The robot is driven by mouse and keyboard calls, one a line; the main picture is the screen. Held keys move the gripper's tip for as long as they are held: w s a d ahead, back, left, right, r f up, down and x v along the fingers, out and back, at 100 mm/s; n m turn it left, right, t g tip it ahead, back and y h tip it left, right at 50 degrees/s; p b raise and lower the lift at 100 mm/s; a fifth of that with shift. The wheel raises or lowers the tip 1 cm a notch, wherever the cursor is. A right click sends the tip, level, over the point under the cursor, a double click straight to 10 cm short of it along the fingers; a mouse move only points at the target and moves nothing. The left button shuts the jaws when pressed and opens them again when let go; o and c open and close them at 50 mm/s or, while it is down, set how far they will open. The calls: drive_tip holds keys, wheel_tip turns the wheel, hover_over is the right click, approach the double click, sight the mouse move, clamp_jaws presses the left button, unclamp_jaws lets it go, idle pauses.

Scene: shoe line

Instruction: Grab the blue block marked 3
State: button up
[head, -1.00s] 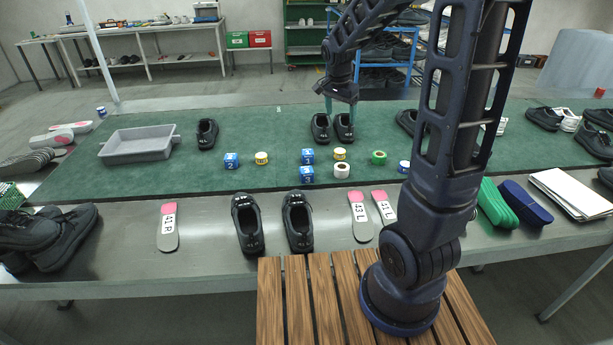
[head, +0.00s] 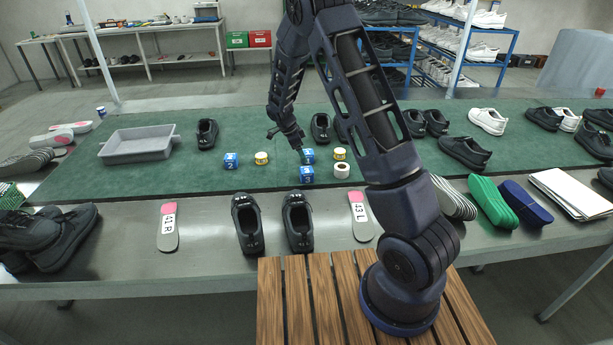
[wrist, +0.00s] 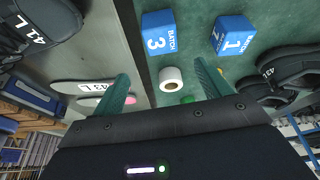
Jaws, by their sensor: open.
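The blue block marked 3 (wrist: 158,38) sits on the green mat at the top of the wrist view, near the mat's edge. In the head view it is the front block (head: 306,175) of a close pair. The blue block marked 1 (wrist: 233,36) is apart from it to the right in the wrist view, and behind it in the head view (head: 309,155). My gripper (head: 300,149) hangs near these two blocks. In the wrist view its green fingers (wrist: 161,69) are spread and empty, with block 3 beyond their tips.
A white tape roll (head: 342,170) stands close to block 3. A blue block marked 2 (head: 231,161) and a yellow-banded roll (head: 262,158) are to the left. Black shoes (head: 298,222) and insoles (head: 362,216) lie in front. A grey tray (head: 138,145) is farther left.

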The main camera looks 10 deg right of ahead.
sight(306, 169)
drive_tip(key=x, duration=0.8)
drive_tip(key=a+x, duration=0.1)
drive_tip(key=x, duration=0.3)
drive_tip(key=shift+w+f, duration=0.2)
drive_tip(key=shift+f, duration=0.25)
drive_tip(key=c, duration=1.1)
